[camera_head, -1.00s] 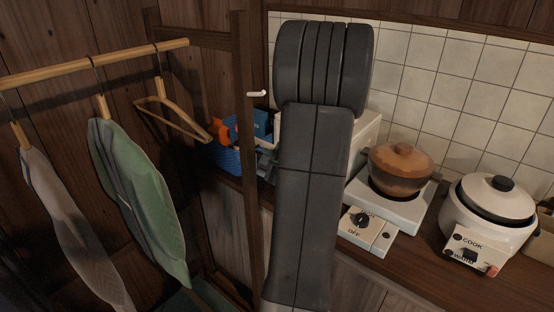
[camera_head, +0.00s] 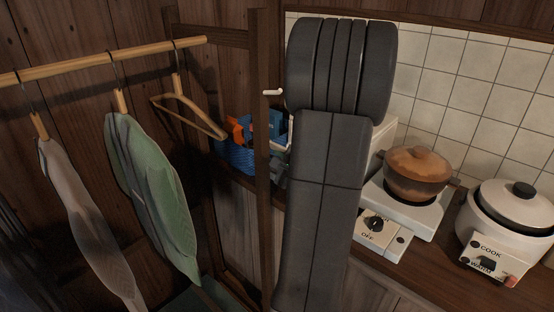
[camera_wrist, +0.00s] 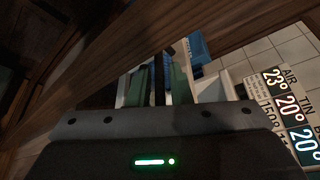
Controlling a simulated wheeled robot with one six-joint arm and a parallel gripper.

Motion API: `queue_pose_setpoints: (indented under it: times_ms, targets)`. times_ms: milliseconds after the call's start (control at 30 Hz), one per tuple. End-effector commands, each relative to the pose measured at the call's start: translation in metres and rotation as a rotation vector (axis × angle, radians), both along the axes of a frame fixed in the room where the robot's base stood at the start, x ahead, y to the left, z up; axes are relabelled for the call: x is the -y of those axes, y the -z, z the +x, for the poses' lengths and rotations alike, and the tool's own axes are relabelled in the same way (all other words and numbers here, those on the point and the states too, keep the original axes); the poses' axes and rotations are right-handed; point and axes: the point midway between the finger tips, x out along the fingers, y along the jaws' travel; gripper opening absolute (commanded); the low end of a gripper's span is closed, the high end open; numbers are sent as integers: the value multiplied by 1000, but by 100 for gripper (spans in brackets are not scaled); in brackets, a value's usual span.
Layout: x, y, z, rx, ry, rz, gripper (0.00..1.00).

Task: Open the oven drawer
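A white box-shaped appliance, which looks like the oven (camera_head: 379,146), stands on the counter behind my arm in the head view. Only a strip of its side shows; its front and any drawer are hidden. In the wrist view, a panel with large temperature numbers (camera_wrist: 290,110) is at the right; I cannot tell whether it belongs to the oven. My gripper (camera_wrist: 160,85) shows in the wrist view with two greenish fingers apart and a dark narrow gap between them. I see nothing clearly held. In the head view my arm hides most of the gripper.
A wooden post (camera_head: 262,150) stands just left of my arm, with a clothes rack (camera_head: 100,62) beyond it. A blue basket (camera_head: 236,157) sits behind the post. A stove (camera_head: 384,236) with a brown pot (camera_head: 417,174) and a rice cooker (camera_head: 507,222) stand right.

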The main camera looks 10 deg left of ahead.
Motion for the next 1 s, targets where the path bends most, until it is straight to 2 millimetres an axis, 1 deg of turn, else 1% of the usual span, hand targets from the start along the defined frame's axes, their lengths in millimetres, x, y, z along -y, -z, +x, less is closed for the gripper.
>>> queue_pose_setpoints:
  times_ms: [167,400,533,733,1000]
  targets:
    - [17,-6,-23,3,4,-1,18]
    - [48,-18,-67,4,5,-1,18]
    - [60,-23,-85,2,5,0,18]
    - [71,-27,-101,2,1,0,18]
    - [74,-28,-106,1,0,1,18]
